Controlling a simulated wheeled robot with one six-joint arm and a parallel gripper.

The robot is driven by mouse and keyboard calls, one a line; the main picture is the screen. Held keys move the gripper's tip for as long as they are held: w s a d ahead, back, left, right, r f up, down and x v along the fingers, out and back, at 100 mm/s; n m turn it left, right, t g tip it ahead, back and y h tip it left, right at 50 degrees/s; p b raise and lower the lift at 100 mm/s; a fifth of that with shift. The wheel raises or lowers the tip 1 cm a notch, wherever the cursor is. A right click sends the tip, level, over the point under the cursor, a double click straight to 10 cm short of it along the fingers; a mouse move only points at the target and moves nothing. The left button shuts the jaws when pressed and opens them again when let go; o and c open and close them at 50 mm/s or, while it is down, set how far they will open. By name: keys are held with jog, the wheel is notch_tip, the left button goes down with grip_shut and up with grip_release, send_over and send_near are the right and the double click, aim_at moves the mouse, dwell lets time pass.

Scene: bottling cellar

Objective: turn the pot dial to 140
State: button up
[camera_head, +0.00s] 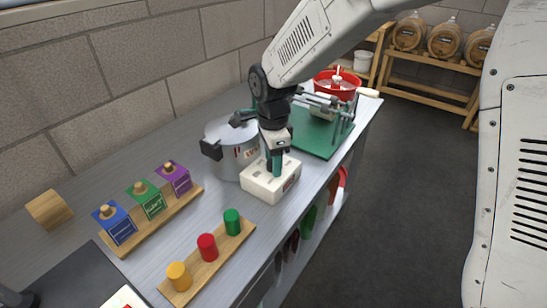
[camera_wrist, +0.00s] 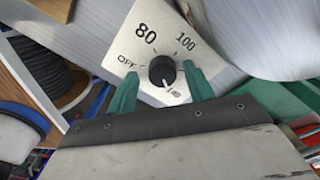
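The dial is a black round knob (camera_wrist: 162,70) on a pale plate (camera_wrist: 150,32) marked OFF, 80 and 100, with another small number below the knob that is hard to read. A short white mark on the knob's lower edge points down towards that number. In the head view the white dial box (camera_head: 258,188) stands on the bench in front of the grey pot (camera_head: 243,153); the knob is hidden there. My gripper (camera_head: 277,168) points down over the box. In the wrist view its green fingers (camera_wrist: 160,77) are open on either side of the knob, with gaps visible.
A green board (camera_head: 318,137) and a red bowl (camera_head: 338,85) are behind to the right. A wooden rack with coloured pegs (camera_head: 207,262) and another with coloured blocks (camera_head: 150,222) stand at front left. The floor right of the bench is clear.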

notch_tip(320, 180, up, 8)
jog(key=shift+f, duration=0.1)
dwell(0.6)
